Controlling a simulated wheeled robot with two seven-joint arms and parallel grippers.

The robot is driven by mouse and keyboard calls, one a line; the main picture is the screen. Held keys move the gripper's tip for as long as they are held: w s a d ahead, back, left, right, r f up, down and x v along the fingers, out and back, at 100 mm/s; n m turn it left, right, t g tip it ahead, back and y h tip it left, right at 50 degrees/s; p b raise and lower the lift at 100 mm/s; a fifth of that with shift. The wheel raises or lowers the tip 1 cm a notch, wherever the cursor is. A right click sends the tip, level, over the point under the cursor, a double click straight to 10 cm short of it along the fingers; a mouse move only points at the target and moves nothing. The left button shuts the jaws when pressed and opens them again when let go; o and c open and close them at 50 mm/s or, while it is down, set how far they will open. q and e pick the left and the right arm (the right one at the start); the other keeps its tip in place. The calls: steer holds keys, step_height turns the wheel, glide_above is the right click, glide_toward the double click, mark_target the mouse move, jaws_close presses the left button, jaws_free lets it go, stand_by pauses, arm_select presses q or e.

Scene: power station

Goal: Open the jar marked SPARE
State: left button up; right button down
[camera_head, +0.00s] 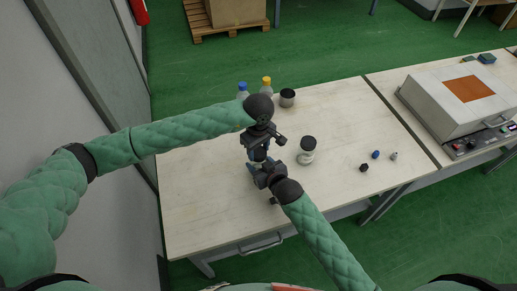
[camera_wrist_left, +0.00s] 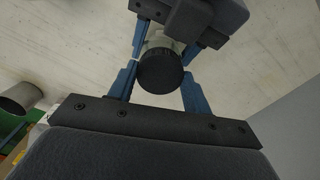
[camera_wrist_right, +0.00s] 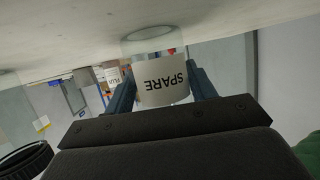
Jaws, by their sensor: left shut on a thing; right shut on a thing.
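The jar marked SPARE (camera_wrist_right: 162,85) is clear glass with a white label, upside down in the right wrist view because that camera is inverted. My right gripper (camera_wrist_right: 162,88) is shut on the jar's body. In the left wrist view its black ribbed lid (camera_wrist_left: 161,72) sits between the fingers of my left gripper (camera_wrist_left: 160,75), which is shut on it from above. The pale jar body shows just beyond the lid, and I see no gap between them. In the head view my left gripper (camera_head: 259,147) is above my right gripper (camera_head: 260,172), and they mostly hide the jar.
Another black-lidded jar (camera_head: 307,152) stands just right of my grippers. Small parts (camera_head: 375,155) lie at right, near a grey machine (camera_head: 462,95). The table's left front is clear.

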arm_select(q)
steer(key=n, duration=0.7)
arm_select(e)
steer(key=shift+f, duration=0.1)
arm_select(q)
steer(key=n, duration=0.5)
steer(key=shift+n, duration=0.4)
steer(key=n, duration=2.8)
steer(key=shift+r, duration=0.15)
steer(key=shift+r, duration=0.4)
steer(key=shift+r, duration=0.35)
